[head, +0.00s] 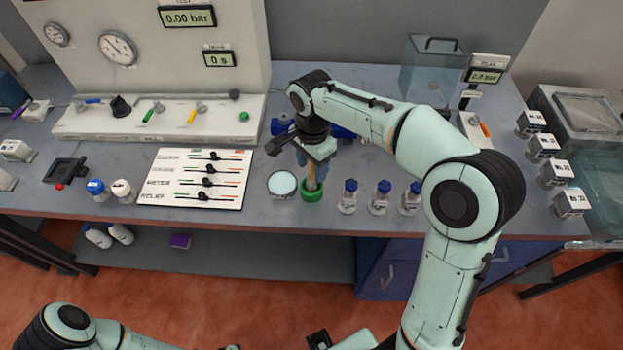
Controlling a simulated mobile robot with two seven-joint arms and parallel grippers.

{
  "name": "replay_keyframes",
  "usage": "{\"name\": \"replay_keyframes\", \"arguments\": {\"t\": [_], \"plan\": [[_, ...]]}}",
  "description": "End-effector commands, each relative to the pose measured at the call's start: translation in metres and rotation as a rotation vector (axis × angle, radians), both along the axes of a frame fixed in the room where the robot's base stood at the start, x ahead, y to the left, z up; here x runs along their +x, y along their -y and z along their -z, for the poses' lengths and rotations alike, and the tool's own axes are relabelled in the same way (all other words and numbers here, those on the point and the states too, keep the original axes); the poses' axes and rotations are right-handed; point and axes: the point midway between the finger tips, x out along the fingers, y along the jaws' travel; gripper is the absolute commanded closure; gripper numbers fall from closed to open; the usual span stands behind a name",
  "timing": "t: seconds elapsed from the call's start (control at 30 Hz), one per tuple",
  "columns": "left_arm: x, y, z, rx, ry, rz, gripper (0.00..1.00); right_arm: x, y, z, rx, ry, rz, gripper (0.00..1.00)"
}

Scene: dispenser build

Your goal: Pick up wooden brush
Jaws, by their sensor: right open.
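A wooden brush (311,172) stands upright in a small green round holder (312,194) near the front edge of the bench, only part of its light wooden handle showing. My right gripper (313,157) points down over the brush, its open fingers at the upper handle. The wrist and fingers hide the top of the brush, and I cannot tell whether they touch it.
A round dish (282,184) sits just left of the holder. Several blue-capped bottles (348,197) stand to its right. A white label board (194,180) lies to the left. Blue equipment (342,133) is behind my wrist. A clear box (431,72) stands at the back.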

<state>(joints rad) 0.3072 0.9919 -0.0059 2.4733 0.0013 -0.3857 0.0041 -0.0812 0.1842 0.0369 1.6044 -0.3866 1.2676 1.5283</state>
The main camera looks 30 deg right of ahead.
Motion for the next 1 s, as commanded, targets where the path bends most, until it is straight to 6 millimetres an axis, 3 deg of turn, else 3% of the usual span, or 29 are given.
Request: {"name": "replay_keyframes", "arguments": {"t": [0.2, 0.43, 0.47, 0.6, 1.0], "plan": [[-0.002, 0.000, 0.004, 0.000, -0.002, 0.000, 1.00, 0.000, -0.002, 0.027, 0.000, -0.002, 0.001, 0.49], [-0.002, 0.000, 0.003, 0.000, -0.002, 0.000, 1.00, 0.000, -0.002, 0.028, 0.000, 0.001, 0.000, 0.49], [-0.002, 0.000, 0.003, 0.000, -0.002, 0.000, 1.00, 0.000, -0.002, 0.028, 0.000, 0.001, 0.000, 0.52], [-0.002, 0.000, 0.003, 0.000, -0.002, 0.000, 1.00, 0.000, -0.002, 0.028, 0.000, 0.000, 0.000, 0.97], [-0.002, 0.000, 0.003, 0.000, -0.002, 0.000, 1.00, 0.001, -0.002, 0.024, 0.000, 0.001, 0.000, 1.00]]}}
